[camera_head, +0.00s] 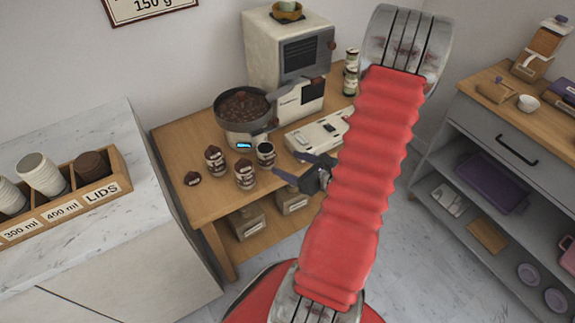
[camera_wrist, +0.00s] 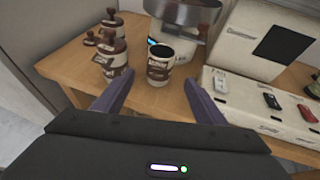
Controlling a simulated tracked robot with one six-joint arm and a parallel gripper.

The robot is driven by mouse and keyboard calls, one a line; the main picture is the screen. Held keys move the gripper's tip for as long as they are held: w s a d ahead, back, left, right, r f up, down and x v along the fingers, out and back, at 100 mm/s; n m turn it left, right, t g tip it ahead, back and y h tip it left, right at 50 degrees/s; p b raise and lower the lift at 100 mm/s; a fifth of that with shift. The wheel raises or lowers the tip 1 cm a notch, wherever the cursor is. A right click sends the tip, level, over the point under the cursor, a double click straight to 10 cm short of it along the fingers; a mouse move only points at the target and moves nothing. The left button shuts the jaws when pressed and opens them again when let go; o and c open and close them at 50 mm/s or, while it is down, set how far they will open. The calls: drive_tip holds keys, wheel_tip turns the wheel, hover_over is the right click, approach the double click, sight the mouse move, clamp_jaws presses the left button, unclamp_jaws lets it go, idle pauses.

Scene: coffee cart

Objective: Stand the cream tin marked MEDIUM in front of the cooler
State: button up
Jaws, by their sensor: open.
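Several cream tins with dark label bands stand on the wooden cart top. One is open with a dark inside (camera_head: 265,154) and also shows in the wrist view (camera_wrist: 158,65). Two tins wear brown knobbed lids: a front one (camera_head: 245,175) and one to its left (camera_head: 215,161). The lettering is too small to read, so I cannot tell which is MEDIUM. The cooler (camera_head: 243,108) is a round metal pan of brown beans behind the tins. My gripper (camera_head: 285,163) is open and empty. In the wrist view its fingers (camera_wrist: 158,84) straddle the near side of the open tin, apart from it.
A loose brown lid (camera_head: 192,178) lies left of the tins. A white control box (camera_head: 316,133) with switches sits right, and the roaster (camera_head: 289,50) stands behind. More tins (camera_head: 351,72) are at the back right. Bare wood (camera_head: 205,205) shows along the front left edge.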

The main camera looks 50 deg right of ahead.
idle(0.4)
drive_tip(key=w+a+r+n+g+y, duration=0.1)
drive_tip(key=a+r+n+g+y, duration=0.15)
drive_tip(key=a+r+n, duration=0.5)
drive_tip(key=w+a+r+n+g+y, duration=0.1)
drive_tip(key=a+r+n+g+y, duration=0.3)
drive_tip(key=a, duration=0.6)
drive_tip(key=w+a+r+n+g+y, duration=0.1)
drive_tip(key=a+r+n+y, duration=0.1)
drive_tip(key=a+n, duration=0.65)
drive_tip(key=s+a+r+n+g+h, duration=0.35)
drive_tip(key=s+a+n, duration=0.2)
drive_tip(key=n, duration=0.25)
drive_tip(key=s+r+n+t+h, duration=0.3)
drive_tip(key=r+n+h, duration=0.1)
drive_tip(key=r+n, duration=0.4)
drive_tip(key=shift+a+r+n, duration=0.2)
drive_tip(key=shift+r+n, duration=0.1)
drive_tip(key=shift+r, duration=0.5)
